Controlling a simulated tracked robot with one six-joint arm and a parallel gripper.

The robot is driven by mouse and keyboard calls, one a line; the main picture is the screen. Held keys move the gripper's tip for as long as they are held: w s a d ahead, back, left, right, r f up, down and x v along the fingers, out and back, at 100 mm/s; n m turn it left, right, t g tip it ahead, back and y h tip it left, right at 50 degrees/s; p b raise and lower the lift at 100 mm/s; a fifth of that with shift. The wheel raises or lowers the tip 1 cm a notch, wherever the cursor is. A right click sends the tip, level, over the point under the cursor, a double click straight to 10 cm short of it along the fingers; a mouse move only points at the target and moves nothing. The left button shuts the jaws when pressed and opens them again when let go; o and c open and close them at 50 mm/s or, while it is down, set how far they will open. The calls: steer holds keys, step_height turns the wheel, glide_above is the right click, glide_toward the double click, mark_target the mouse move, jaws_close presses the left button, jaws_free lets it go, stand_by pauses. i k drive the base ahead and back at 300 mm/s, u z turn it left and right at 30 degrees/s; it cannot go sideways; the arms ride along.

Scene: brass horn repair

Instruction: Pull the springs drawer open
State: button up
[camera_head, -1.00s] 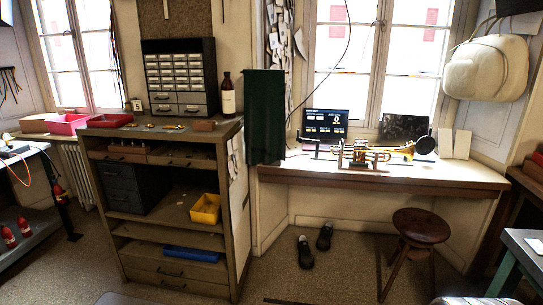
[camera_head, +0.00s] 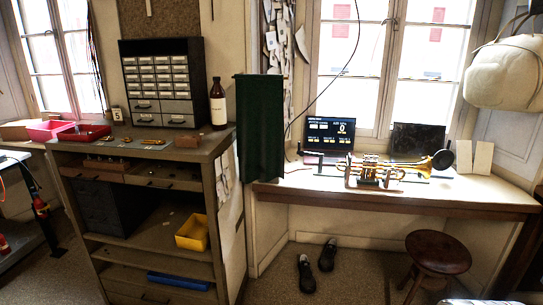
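A dark small-parts cabinet (camera_head: 163,84) stands on top of the wooden workbench. It has rows of small pale drawers and several larger grey drawers (camera_head: 161,112) at its bottom, all looking shut. The bench has shallow drawers (camera_head: 163,182) under its top and another drawer (camera_head: 140,292) low down, cut by the lower frame edge. I cannot read any label, so I cannot tell which one is the springs drawer.
A brown bottle (camera_head: 218,104) stands right of the cabinet. Small parts and red trays (camera_head: 85,132) lie on the bench top. A yellow bin (camera_head: 192,233) sits on a shelf. Right are a desk with a trumpet (camera_head: 385,169), a stool (camera_head: 438,252) and shoes (camera_head: 306,273) on the floor.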

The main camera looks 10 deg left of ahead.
mark_target(137, 105)
steer(key=i, duration=1.1)
steer(key=u, duration=2.5)
steer(key=i, duration=0.9)
